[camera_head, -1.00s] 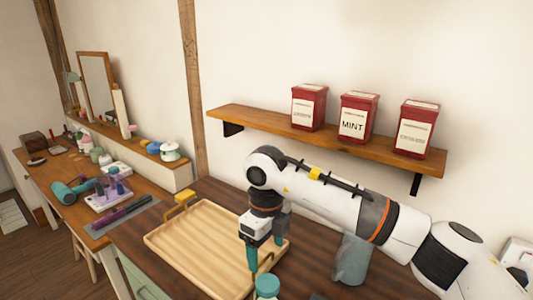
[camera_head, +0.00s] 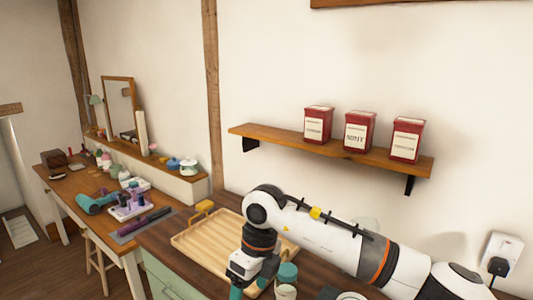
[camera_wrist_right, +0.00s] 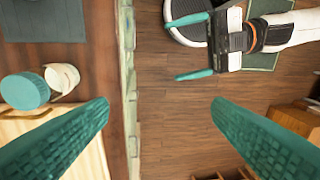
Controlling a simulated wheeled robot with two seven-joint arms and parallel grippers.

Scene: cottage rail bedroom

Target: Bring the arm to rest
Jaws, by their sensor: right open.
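My right arm (camera_head: 325,240) comes in from the right over the wooden counter, its elbow bent and its wrist hanging down. My right gripper (camera_wrist_right: 159,105) is open and empty; its two teal fingers are wide apart in the right wrist view, over the counter's front edge and the floor. In the head view its fingertips are cut off at the bottom edge. My left gripper (camera_wrist_right: 192,48) shows in the right wrist view, away from the counter over the floor, with its teal fingers apart and nothing between them. It is not in the head view.
A wooden tray (camera_head: 205,245) lies on the counter, with a teal-lidded jar (camera_head: 287,274) and a pale cup (camera_head: 286,292) near the arm. A shelf (camera_head: 285,139) holds three red tins (camera_head: 359,131). A dressing table (camera_head: 70,186) stands left. Floor (camera_wrist_right: 180,130) is open before the counter.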

